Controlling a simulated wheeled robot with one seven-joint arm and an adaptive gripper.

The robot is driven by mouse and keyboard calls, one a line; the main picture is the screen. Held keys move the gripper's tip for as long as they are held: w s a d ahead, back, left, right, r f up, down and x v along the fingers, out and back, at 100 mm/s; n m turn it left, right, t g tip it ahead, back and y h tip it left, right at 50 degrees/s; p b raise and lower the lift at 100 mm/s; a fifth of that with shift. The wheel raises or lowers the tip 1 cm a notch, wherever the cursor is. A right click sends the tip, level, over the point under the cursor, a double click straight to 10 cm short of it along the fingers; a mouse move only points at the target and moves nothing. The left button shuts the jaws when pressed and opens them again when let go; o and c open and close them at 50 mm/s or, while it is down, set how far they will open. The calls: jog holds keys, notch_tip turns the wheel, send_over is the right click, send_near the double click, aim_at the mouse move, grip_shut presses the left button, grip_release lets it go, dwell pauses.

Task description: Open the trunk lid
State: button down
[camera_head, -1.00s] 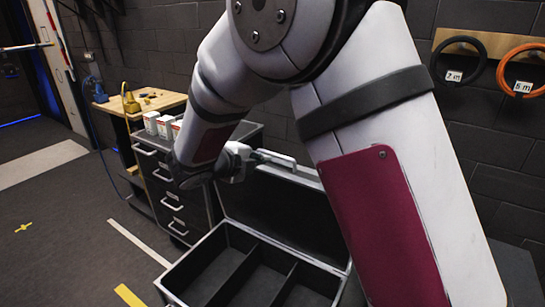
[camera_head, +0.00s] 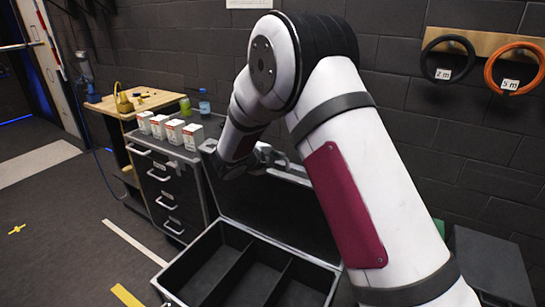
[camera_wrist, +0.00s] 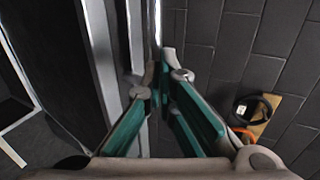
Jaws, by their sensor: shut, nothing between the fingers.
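The trunk (camera_head: 175,290) is a dark case with metal edges at the bottom middle of the head view. Its base is open on top and shows long compartments split by dividers. The trunk lid (camera_head: 275,208) stands raised at the back, its dark inside facing the camera. My gripper (camera_head: 272,158) is at the lid's upper edge, partly hidden by my arm. In the wrist view my gripper (camera_wrist: 165,65) has its green fingers shut at the tips, with nothing seen between them. The lid's pale metal edge (camera_wrist: 107,60) runs close beside the fingers; whether they touch is unclear.
A drawer cabinet (camera_head: 165,190) with several small boxes (camera_head: 175,130) on top stands left of the trunk. A wooden workbench (camera_head: 135,102) is behind it. Black and orange rings (camera_head: 520,60) hang on the dark brick wall. Floor at the front left is free.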

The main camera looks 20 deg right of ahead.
jog(key=w+d+b, duration=0.5)
jog(key=w+d, duration=0.4)
jog(key=shift+r, duration=0.1)
dwell(0.3)
